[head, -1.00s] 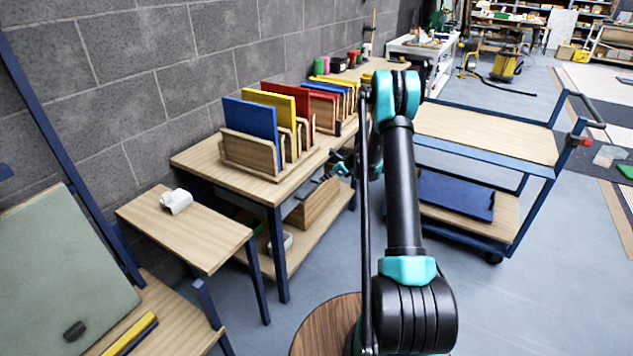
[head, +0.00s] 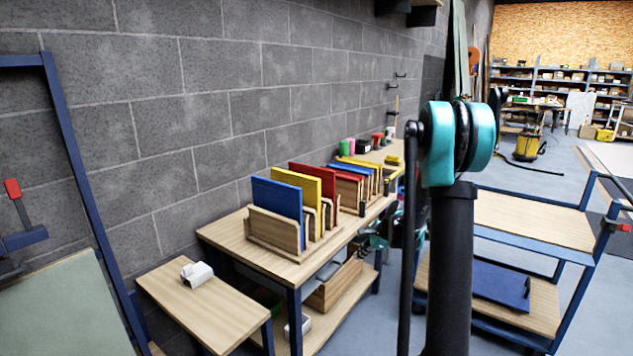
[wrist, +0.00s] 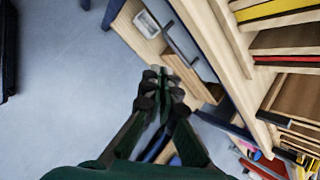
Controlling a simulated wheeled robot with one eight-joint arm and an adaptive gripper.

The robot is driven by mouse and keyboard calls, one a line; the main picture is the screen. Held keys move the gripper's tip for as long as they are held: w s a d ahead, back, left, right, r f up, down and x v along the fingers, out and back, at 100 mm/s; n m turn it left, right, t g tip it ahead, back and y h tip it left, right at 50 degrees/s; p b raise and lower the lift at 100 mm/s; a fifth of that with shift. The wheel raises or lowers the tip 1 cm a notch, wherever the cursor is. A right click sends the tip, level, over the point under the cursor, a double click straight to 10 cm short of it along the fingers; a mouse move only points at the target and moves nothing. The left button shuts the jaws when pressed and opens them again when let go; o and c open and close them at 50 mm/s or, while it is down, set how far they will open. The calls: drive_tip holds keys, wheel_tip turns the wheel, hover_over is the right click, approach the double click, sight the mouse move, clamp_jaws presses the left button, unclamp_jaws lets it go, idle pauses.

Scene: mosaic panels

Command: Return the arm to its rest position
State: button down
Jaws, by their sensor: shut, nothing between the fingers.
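My gripper (wrist: 161,82) is shut and empty in the wrist view, its dark fingers together at the tips. Beyond it show the grey floor and the bench with its lower shelf. In the head view my arm stands upright right of centre, with a black link and a teal joint at the top. The arm hides part of the space between the bench and the cart, and the gripper is not clear there.
A wooden bench (head: 226,235) holds racks with blue, yellow and red panels (head: 277,211). A lower table (head: 206,306) stands in front at left. A two-tier cart (head: 535,224) is at right. Grey floor (wrist: 60,75) is open in the wrist view.

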drive_tip(key=s+d+n+h, duration=0.1)
drive_tip(key=s+n, duration=0.7)
drive_tip(key=s, duration=0.9)
drive_tip(key=s+d+r+n+h, duration=0.1)
drive_tip(key=s+n+h, duration=0.3)
drive_tip(key=s+n, duration=0.5)
drive_tip(key=s, duration=0.9)
drive_tip(key=shift+d+r+n, duration=0.25)
drive_tip(key=shift+d+n, duration=0.05)
drive_tip(key=shift+d, duration=0.05)
